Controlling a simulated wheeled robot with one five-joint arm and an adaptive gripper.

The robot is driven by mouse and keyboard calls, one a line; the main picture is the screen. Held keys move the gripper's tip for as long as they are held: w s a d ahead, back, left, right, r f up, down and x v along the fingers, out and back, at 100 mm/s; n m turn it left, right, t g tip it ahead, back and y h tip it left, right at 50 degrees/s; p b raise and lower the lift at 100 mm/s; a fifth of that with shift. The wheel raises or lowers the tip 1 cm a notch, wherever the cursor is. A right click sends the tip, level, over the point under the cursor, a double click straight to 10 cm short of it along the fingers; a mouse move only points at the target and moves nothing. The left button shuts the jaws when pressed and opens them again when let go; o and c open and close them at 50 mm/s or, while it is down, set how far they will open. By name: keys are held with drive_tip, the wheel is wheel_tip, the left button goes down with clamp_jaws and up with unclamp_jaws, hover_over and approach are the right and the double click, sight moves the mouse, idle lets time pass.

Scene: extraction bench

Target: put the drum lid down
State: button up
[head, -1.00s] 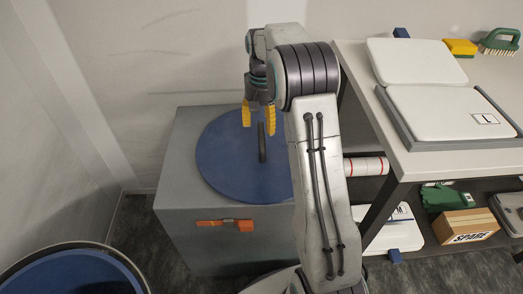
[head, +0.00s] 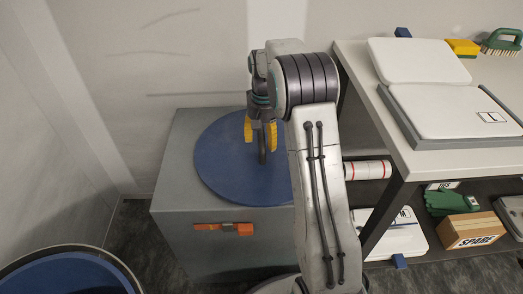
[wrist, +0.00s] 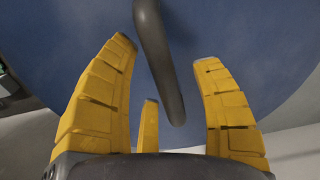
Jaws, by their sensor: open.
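The drum lid (head: 222,165) is a round blue disc lying flat on top of a grey cabinet (head: 170,200). A dark bar handle (head: 262,156) stands up from its middle. My gripper (head: 260,145) is over the lid with its yellow fingers pointing down and spread apart, near the handle's upper part. In the wrist view the handle (wrist: 160,60) lies between the spread fingers (wrist: 163,50), with gaps on both sides. The blue lid (wrist: 225,30) fills the background there. My arm hides the lid's right edge in the head view.
A round open drum (head: 70,272), blue inside with a dark rim, stands at the lower left. A bench (head: 425,162) with white cases stands at the right, with a lower shelf holding a SPARE box (head: 470,232). An orange latch (head: 222,228) is on the cabinet front.

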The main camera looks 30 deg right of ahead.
drive_tip(key=shift+f, duration=0.25)
idle(0.4)
clamp_jaws()
idle(0.6)
drive_tip(key=shift+r, duration=0.1)
